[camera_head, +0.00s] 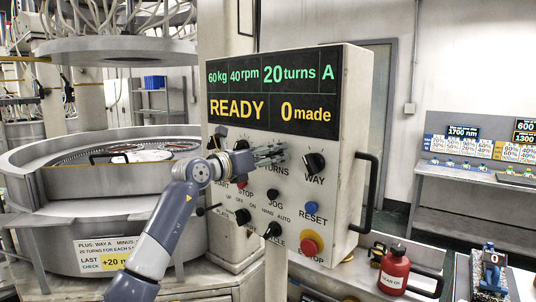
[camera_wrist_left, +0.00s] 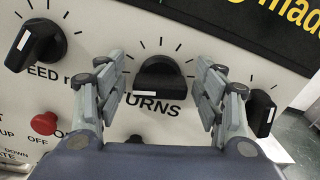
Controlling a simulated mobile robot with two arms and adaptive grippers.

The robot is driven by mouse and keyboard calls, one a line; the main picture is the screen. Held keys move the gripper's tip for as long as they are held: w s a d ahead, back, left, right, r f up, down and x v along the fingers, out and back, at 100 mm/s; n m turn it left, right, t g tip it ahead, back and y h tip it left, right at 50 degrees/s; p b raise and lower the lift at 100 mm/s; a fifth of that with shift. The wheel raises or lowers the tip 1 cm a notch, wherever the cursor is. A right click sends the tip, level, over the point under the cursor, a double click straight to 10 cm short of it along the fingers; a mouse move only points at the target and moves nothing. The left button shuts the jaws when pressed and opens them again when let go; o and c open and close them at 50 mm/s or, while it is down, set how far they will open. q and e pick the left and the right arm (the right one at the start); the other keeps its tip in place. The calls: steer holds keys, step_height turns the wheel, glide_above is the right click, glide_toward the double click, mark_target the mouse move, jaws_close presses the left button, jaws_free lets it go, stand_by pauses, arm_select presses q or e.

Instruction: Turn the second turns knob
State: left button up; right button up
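The black turns knob (camera_wrist_left: 160,75), above the TURNS label, is at the middle of the wrist view, with a white mark near its lower left. In the head view my gripper mostly hides it. My left gripper (camera_head: 277,153) is at the panel (camera_head: 345,150). In the wrist view its two fingers (camera_wrist_left: 160,82) stand open on either side of the knob, with gaps on both sides. The display (camera_head: 272,88) reads 60kg, 40rpm, 20turns, A, READY, 0 made. My right gripper is not in view.
The speed knob (camera_wrist_left: 36,44) is left of the turns knob; the WAY knob (camera_head: 314,163) is right. Below are the blue reset button (camera_head: 310,207) and red stop button (camera_head: 310,246). A handle (camera_head: 368,190) sticks out at the panel's right. A red can (camera_head: 394,272) stands lower right.

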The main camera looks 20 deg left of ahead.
arm_select(q)
steer(key=c, duration=0.9)
steer(key=shift+c, duration=0.3)
